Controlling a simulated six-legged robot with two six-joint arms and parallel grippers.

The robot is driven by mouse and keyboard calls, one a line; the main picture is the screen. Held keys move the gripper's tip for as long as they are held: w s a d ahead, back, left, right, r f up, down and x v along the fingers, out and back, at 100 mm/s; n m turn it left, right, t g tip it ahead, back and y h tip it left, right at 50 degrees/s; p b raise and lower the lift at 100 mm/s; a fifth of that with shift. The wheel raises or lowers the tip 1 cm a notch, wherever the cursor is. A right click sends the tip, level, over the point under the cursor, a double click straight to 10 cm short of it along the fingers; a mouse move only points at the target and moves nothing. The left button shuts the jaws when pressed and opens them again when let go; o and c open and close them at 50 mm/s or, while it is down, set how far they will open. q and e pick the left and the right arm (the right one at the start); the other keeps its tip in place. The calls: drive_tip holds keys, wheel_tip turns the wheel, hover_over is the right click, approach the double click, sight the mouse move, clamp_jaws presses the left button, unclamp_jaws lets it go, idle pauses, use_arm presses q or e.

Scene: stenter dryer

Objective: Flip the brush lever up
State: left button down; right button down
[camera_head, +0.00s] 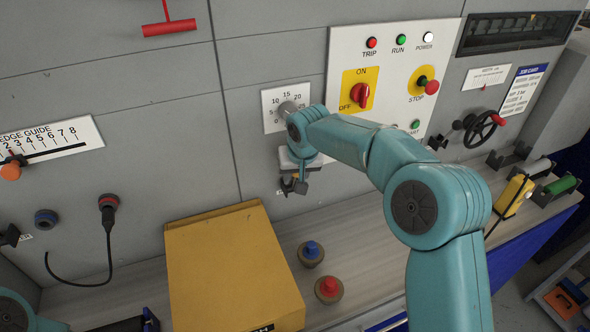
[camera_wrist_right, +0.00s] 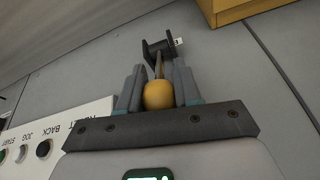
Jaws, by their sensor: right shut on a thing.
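The brush lever shows in the right wrist view as a round orange-yellow knob (camera_wrist_right: 158,96) on a thin rod that runs to a dark bracket (camera_wrist_right: 158,50) on the grey wall. My right gripper (camera_wrist_right: 157,85) is shut on the knob, with one grey finger on each side of it. In the head view my right gripper (camera_head: 295,176) is at the wall below the small dial plate (camera_head: 271,119).
A yellow box (camera_head: 232,270) stands on the bench, left of and below my right gripper. A blue knob (camera_head: 311,251) and a red knob (camera_head: 328,287) are right of the box. The control panel (camera_head: 395,60) is above my right arm. Some bench between the box and wall is clear.

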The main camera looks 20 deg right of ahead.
drive_tip(key=shift+r, duration=0.1)
idle(0.3)
drive_tip(key=c, duration=0.8)
unclamp_jaws()
drive_tip(key=b+v, duration=0.1)
drive_tip(key=v, duration=1.5)
drive_tip(key=shift+r+b, duration=0.2)
drive_tip(key=shift+b, duration=0.1)
drive_tip(key=shift+s, duration=0.1)
